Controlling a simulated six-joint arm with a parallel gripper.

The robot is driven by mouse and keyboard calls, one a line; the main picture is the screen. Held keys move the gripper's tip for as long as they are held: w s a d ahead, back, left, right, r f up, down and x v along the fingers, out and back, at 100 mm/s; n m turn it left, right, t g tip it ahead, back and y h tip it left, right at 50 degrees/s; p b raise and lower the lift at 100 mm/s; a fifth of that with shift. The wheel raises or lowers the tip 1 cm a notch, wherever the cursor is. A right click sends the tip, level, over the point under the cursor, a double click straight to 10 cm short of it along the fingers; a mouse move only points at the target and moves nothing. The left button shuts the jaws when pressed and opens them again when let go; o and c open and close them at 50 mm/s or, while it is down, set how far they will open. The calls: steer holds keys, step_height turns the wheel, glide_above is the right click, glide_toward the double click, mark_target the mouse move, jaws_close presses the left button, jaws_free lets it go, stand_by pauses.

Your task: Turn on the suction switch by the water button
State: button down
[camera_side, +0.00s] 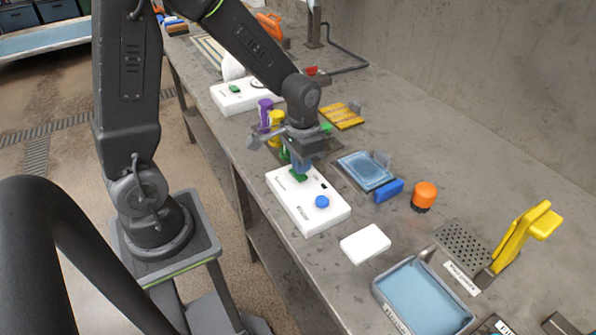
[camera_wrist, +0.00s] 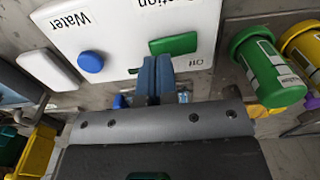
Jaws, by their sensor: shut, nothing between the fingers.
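A white control box (camera_side: 311,212) lies on the bench in the side view. It carries a round blue water button (camera_side: 322,201) and a green suction switch (camera_side: 298,175). In the wrist view the box (camera_wrist: 120,25) shows the words "Water" and "Off", with the blue button (camera_wrist: 90,62) and the green switch (camera_wrist: 173,44). My gripper (camera_wrist: 157,62) is shut and empty, its blue-grey fingertips at the lower edge of the green switch. In the side view my gripper (camera_side: 301,163) is right over the switch end of the box. I cannot tell whether the tips touch the switch.
Green (camera_wrist: 262,68) and yellow bottles (camera_wrist: 303,50) stand close to the box. A white block (camera_side: 365,244), a blue water tray (camera_side: 424,298), an orange-topped jar (camera_side: 424,196) and a yellow lever (camera_side: 527,236) are nearby. A second white box (camera_side: 240,94) is further back.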

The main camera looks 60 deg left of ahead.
mark_target(301, 177)
steer(key=shift+f, duration=1.05)
stand_by(0.4)
steer(key=shift+r, duration=3.55)
steer(key=shift+r, duration=0.1)
steer(key=s+d+r+t, duration=0.5)
steer(key=s+r, duration=0.6)
steer(key=r, duration=0.1)
steer(key=shift+s+t, duration=0.25)
steer(key=shift+t, duration=0.05)
